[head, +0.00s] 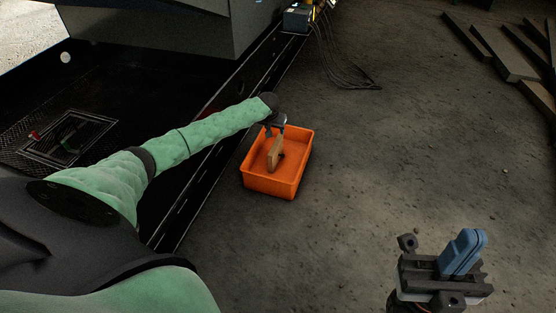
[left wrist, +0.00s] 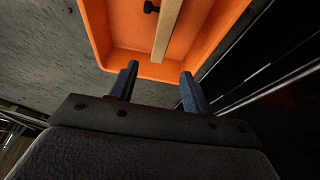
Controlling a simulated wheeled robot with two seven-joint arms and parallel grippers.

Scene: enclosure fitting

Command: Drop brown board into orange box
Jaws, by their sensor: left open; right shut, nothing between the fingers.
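The orange box (head: 293,180) sits on the ground, open side up, below my left gripper. The brown board (head: 275,153) is within the box's walls, standing on edge or tilted; I cannot tell whether it rests fully on the box floor. My left gripper (head: 276,127) is above the box, fingers apart. In the left wrist view, the open fingers (left wrist: 160,80) have nothing between them, and the board (left wrist: 167,30) lies beyond them inside the orange box (left wrist: 232,20). My right gripper (head: 464,250) is at the lower right, its blue fingers together and empty, away from the box.
A dark platform edge (head: 215,145) runs along the left of the box. Several planks (head: 505,52) lie on the ground at the upper right. A small device with cables (head: 297,18) stands at the top. The ground right of the box is clear.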

